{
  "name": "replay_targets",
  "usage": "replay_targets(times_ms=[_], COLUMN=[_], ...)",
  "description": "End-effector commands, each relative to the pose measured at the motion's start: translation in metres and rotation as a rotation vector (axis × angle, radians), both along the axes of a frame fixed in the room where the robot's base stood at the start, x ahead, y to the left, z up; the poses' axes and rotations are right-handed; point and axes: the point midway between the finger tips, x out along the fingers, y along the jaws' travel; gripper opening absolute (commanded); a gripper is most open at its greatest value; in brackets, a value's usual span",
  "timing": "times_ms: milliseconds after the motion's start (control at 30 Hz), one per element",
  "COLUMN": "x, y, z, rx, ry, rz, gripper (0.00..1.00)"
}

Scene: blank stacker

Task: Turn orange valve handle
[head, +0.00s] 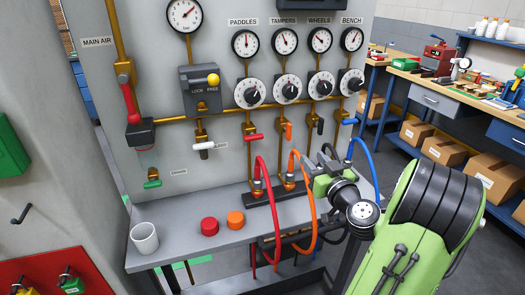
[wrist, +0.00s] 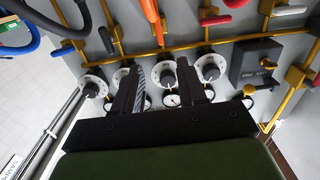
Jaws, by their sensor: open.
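The orange valve handle (head: 289,131) sits on the brass pipe under the TAMPERS dial, upright in the head view. In the wrist view, which is upside down, the orange handle (wrist: 150,14) is near the top, in line with the gap between my fingers and beyond them. My gripper (head: 322,163) is open and empty, to the right of and below the handle in the head view. In the wrist view both fingers of my gripper (wrist: 162,76) are apart with nothing between them. No contact with the handle shows.
A red handle (head: 254,137) and a black handle (head: 320,126) flank the orange one. Red (head: 259,170) and orange (head: 294,165) hoses loop close to my gripper. A shelf (head: 185,240) below holds a white cup (head: 144,238), a red cap (head: 209,226) and an orange cap (head: 235,219).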

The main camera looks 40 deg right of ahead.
Motion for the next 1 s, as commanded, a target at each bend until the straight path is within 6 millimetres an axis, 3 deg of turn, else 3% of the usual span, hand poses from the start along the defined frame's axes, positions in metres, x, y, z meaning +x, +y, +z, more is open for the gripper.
replay_targets(times_ms=[167,600,800,1000], x=[0.028,0.131,0.150,0.151], y=[-0.006,-0.035,-0.042,-0.042], z=[0.007,0.007,0.005,0.004], rx=[-0.004,-0.002,-0.002,0.000], ry=[-0.004,-0.004,-0.001,-0.001], rz=[0.007,0.006,0.004,0.004], gripper=[0.41,0.41,0.41,0.41])
